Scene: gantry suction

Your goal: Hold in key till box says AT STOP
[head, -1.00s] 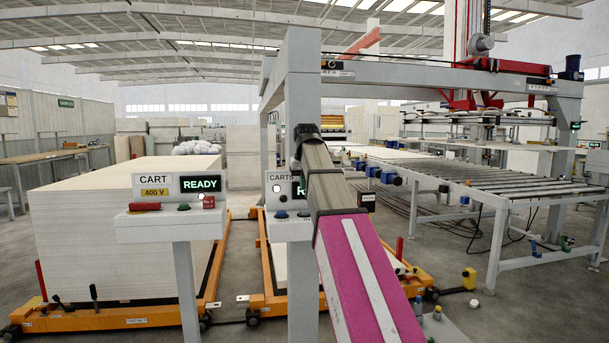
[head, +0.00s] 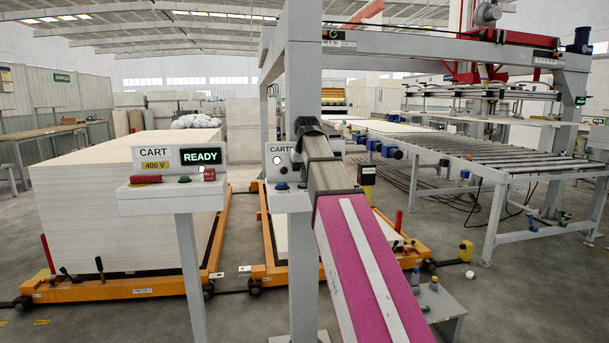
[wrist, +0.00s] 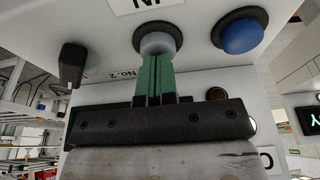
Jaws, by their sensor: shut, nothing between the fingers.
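In the wrist view, my gripper (wrist: 155,62) is shut with its green fingers together and nothing between them. The fingertips are at a pale grey round key (wrist: 158,42) in a black ring on a white panel. They overlap its lower edge; I cannot tell whether it is pressed in. A label (wrist: 147,5) beside the key appears to read IN, upside down. In the head view, the second CART box (head: 282,200) is partly behind my arm, and its display is hidden. The front CART box (head: 170,198) has a display (head: 200,157) reading READY. My fingers are hidden in the head view.
In the wrist view, a blue button (wrist: 240,37) sits right of the key and a black knob (wrist: 72,64) left. A dark display (wrist: 309,117) with green lettering is cut off at right. In the head view, a roller conveyor (head: 470,170) and a board stack (head: 110,215) flank the boxes.

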